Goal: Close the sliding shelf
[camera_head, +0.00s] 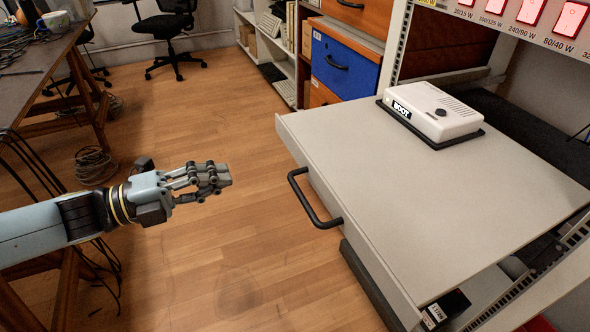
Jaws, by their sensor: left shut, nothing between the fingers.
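The sliding shelf (440,205) is a light grey board pulled out of the rack on the right. Its front panel (345,228) faces left and carries a black bar handle (306,203). A white box labelled "BOOT" (432,110) sits on a dark base at the shelf's back. My left gripper (222,174) is shut and empty, its fingers pointing right toward the handle. It is over the floor, apart from the handle with a clear gap between. My right gripper does not show.
A wooden table (40,58) with clutter stands at the left. Drawers with a blue front (345,66) stand behind the shelf. The rack's lit red switches (571,18) are at the upper right. The floor (215,105) between table and shelf is largely clear.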

